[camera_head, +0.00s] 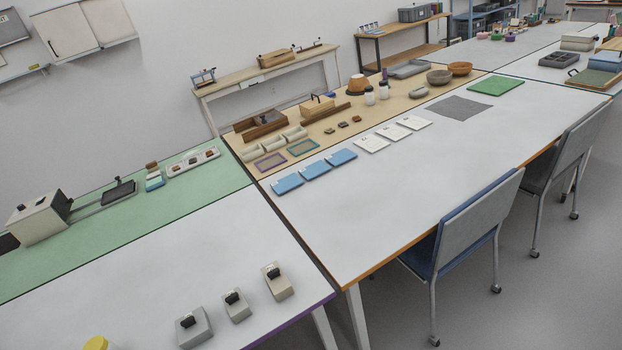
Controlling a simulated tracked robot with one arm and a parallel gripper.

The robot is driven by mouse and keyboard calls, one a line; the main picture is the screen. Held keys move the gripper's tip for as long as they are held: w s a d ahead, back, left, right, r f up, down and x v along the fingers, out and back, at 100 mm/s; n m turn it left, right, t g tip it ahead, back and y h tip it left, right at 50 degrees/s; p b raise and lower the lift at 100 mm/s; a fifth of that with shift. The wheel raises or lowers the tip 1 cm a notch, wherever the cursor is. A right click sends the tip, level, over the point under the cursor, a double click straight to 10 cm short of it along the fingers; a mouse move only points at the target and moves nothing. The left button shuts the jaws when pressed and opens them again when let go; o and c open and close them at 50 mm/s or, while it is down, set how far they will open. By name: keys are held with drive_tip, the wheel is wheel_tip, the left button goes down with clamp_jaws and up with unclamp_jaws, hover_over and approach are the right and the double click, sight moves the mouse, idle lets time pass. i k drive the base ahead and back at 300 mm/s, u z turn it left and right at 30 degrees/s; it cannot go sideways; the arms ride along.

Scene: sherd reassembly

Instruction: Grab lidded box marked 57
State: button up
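Three small grey or beige boxes with black knobs on top stand in a slanting row near the front edge of the nearest white table (150,275). The nearest and widest is a grey box (195,335). A smaller grey box (237,312) is in the middle, and a beige box (284,290) is at the right. They stand apart from each other. I cannot read any number on them, so I cannot tell which one is marked 57. My gripper is not in view.
A yellow round thing (97,343) is cut off at the bottom edge. A beige box-shaped device (38,221) stands on the green mat (110,215). Blue trays (287,184) and white cards lie on the neighbouring table. A chair (470,225) stands at right. The near table's middle is clear.

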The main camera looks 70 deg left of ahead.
sight(281, 286)
drive_tip(key=u, duration=0.05)
drive_tip(key=i, duration=0.8)
drive_tip(key=u, duration=2.5)
